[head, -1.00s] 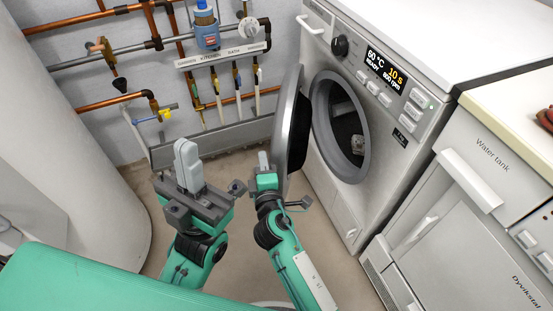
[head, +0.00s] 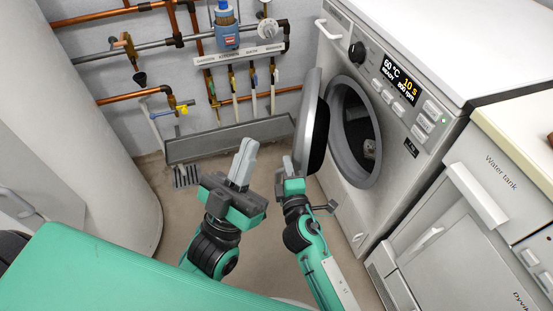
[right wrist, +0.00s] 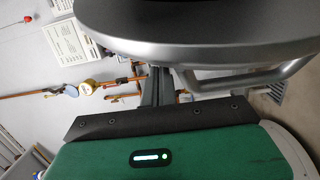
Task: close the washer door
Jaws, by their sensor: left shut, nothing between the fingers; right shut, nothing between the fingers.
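The washer (head: 345,185) is white, with its round opening (head: 357,120) facing left in the head view. Its round door (head: 314,125), grey-rimmed with a dark inner side, stands open, seen nearly edge-on. My right gripper (head: 289,166) is shut and empty at the lower outer side of the door. In the right wrist view the door (right wrist: 200,45) spans the top, with a curved handle (right wrist: 265,78) below it, close to my right gripper (right wrist: 157,85); contact cannot be told. My left gripper (head: 245,160) is shut and empty, left of the door.
A white unit marked "Water tank" (head: 455,225) stands right of the washer. Pipes and valves (head: 225,35) line the back wall above a grey trough (head: 220,140). A large pale cylinder (head: 90,150) stands at left. Bare floor shows between them.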

